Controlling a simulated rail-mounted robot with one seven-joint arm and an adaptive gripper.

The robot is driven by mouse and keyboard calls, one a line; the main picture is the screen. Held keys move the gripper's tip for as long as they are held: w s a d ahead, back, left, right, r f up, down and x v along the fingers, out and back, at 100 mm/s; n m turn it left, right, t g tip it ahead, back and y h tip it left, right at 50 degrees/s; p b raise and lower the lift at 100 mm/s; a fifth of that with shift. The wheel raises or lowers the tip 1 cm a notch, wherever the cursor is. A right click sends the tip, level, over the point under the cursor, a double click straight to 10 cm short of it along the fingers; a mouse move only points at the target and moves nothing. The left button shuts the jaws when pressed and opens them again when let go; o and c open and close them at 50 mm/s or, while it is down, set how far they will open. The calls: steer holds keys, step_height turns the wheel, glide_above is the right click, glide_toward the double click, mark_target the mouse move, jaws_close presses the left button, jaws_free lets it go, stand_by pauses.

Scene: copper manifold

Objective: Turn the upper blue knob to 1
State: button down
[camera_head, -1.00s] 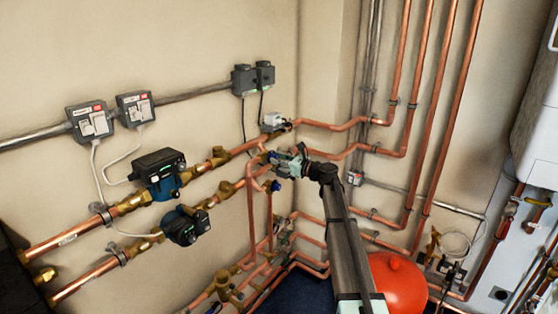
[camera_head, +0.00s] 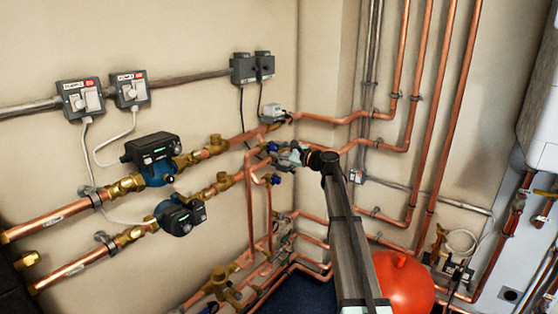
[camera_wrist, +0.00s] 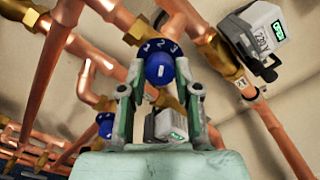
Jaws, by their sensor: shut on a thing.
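The upper blue knob (camera_wrist: 160,68) is in the upper middle of the wrist view, under a dark blue dial (camera_wrist: 160,46) marked 1, 2 and 3. A small pale mark shows on the knob's face; I cannot tell its setting surely. My gripper (camera_wrist: 160,92) is shut on this knob, one finger on each side. In the head view my gripper (camera_head: 287,156) is at the pipe valves, and the upper knob (camera_head: 272,147) partly shows beside it. A lower blue knob (camera_head: 275,180) sits below; a second blue knob (camera_wrist: 104,124) shows at the wrist view's left.
Copper pipes (camera_wrist: 50,70) run close around the gripper. A grey-white actuator box (camera_wrist: 262,32) with a green display is at the upper right, another (camera_wrist: 170,125) behind the fingers. Pumps (camera_head: 155,155) are at left, a red tank (camera_head: 403,282) at lower right.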

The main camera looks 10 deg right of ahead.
steer(key=n+b, duration=0.2)
steer(key=b, duration=0.1)
steer(key=n+b, duration=0.3)
steer(key=shift+w+f, duration=0.1)
steer(key=shift+f, duration=0.1)
steer(key=n+b, duration=0.4)
steer(key=shift+r, duration=0.25)
steer(key=c, duration=0.8)
jaws_free()
steer(key=shift+a, duration=0.1)
steer(key=v, duration=1.2)
